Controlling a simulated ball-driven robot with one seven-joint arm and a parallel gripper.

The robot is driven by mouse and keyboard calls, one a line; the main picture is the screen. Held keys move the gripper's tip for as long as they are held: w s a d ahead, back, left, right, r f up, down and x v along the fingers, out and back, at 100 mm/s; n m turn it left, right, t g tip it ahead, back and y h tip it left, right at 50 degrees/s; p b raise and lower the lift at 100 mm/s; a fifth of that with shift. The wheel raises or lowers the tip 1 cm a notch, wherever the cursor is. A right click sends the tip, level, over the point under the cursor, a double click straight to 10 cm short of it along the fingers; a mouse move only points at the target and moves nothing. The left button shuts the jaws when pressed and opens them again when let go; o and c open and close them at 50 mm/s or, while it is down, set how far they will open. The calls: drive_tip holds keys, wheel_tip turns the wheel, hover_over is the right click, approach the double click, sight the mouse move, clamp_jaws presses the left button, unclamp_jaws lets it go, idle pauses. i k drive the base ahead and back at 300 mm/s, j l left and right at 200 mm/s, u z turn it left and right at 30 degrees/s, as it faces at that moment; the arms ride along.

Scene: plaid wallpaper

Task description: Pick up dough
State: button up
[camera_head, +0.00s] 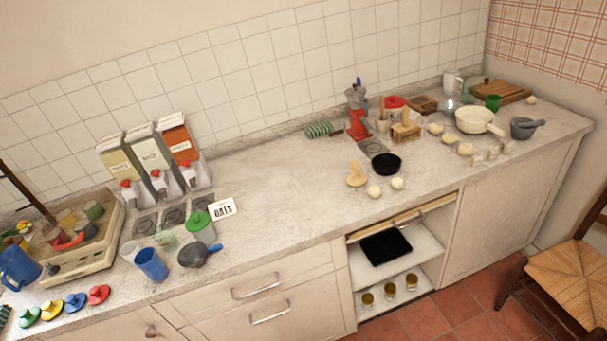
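Several small pale rounded lumps that look like dough lie on the worktop (280,190). One lump (374,191) and another lump (397,183) sit near the front edge, below a small black bowl (386,163). A tan, uneven piece (356,177) lies just left of them. More pale lumps (435,129) lie farther right, near the cream pan. I cannot tell for sure which of these is the dough. My gripper is not in view.
A red grinder (356,115), cream pan (475,121) and grey mortar (523,128) stand on the right. Dispensers (150,160), cups and an oats card (223,209) are on the left. The middle worktop is clear. A chair (560,265) stands at the lower right.

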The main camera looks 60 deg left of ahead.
sight(374, 192)
drive_tip(key=u, duration=1.2)
drive_tip(key=i+l+u, duration=0.25)
drive_tip(key=u, duration=0.2)
drive_tip(key=i+l+u, duration=0.45)
drive_tip(key=i+l, duration=0.2)
drive_tip(key=l, duration=0.15)
drive_tip(key=i+l+u, duration=0.1)
drive_tip(key=l, duration=0.25)
drive_tip(key=i+l, duration=0.5)
drive_tip(key=l, duration=0.2)
drive_tip(key=u, duration=0.05)
